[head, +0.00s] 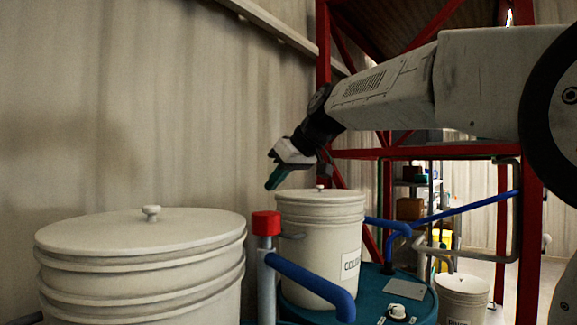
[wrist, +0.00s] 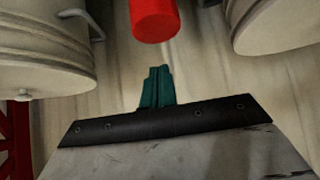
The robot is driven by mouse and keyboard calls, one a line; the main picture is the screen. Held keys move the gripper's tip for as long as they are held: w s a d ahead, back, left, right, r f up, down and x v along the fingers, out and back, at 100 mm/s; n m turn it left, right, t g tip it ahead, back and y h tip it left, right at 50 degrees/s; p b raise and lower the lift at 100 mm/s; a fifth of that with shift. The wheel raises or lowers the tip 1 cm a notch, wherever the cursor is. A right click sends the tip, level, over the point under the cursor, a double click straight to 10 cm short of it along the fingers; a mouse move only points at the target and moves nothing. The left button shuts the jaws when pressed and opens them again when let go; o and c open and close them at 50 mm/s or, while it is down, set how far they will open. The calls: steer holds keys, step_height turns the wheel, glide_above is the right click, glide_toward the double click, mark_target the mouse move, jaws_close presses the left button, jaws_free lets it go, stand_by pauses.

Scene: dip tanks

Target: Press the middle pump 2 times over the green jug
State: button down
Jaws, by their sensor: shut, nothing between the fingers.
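A red-topped upright (head: 265,223) with a grey stem stands between two white lidded buckets. It looks like a pump head, but I cannot tell from these views that it is the middle one. Its red top (wrist: 155,18) also shows at the top centre of the wrist view. My gripper (head: 272,180) has green fingers, shut and empty. It is above the red top in the head view, apart from it. The fingertips (wrist: 157,72) also show just below the red top in the wrist view. No green jug shows in either view.
A large white bucket (head: 145,265) stands at the left and another white bucket (head: 322,245) behind the red top. A blue pipe (head: 310,285) runs right from the stem. A teal drum top (head: 400,290) and red frame posts (head: 530,240) stand at the right.

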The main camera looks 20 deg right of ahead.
mark_target(276, 214)
steer(key=f, duration=0.4)
steer(key=shift+w+a+f, duration=0.2)
steer(key=shift+w, duration=0.15)
steer(key=shift+f, duration=0.15)
steer(key=shift+f, duration=1.9)
steer(key=r, duration=0.5)
steer(key=shift+s+d, duration=0.2)
steer(key=shift+s, duration=0.05)
steer(key=v, duration=0.9)
